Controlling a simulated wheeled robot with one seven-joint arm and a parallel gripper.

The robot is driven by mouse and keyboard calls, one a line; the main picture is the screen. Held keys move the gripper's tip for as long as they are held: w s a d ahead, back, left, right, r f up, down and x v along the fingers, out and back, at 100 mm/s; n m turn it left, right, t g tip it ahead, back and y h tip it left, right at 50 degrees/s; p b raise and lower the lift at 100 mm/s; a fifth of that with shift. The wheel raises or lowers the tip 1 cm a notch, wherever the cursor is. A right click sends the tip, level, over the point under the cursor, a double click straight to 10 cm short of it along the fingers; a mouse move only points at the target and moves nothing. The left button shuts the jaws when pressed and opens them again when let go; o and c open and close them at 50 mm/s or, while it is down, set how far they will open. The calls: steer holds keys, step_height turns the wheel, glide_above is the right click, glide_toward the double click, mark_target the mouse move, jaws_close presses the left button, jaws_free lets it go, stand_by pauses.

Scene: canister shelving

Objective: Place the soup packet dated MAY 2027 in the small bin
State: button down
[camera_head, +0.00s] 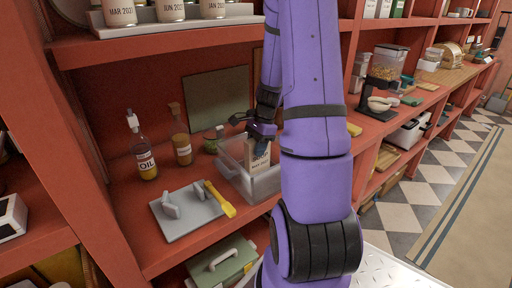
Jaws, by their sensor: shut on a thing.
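My gripper (262,130) is shut on a soup packet (261,162). The packet is upright and pale, with "SOUP" and a date line printed on it; the date is too small to read with certainty. The packet is at the small clear bin (228,172) on the red shelf, with its lower part appearing inside or just behind the bin's wall. I cannot tell whether it touches the bin floor. My purple arm hides the right side of the bin.
An oil bottle (142,146), an amber bottle (181,136) and a small jar (212,139) stand left of the bin. A grey board (187,217) with a yellow-handled tool (220,199) lies in front. Dated canisters (168,10) stand on the shelf above.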

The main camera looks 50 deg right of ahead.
steer(key=shift+f, duration=0.15)
steer(key=c, duration=0.7)
jaws_free()
steer(key=shift+c, duration=0.2)
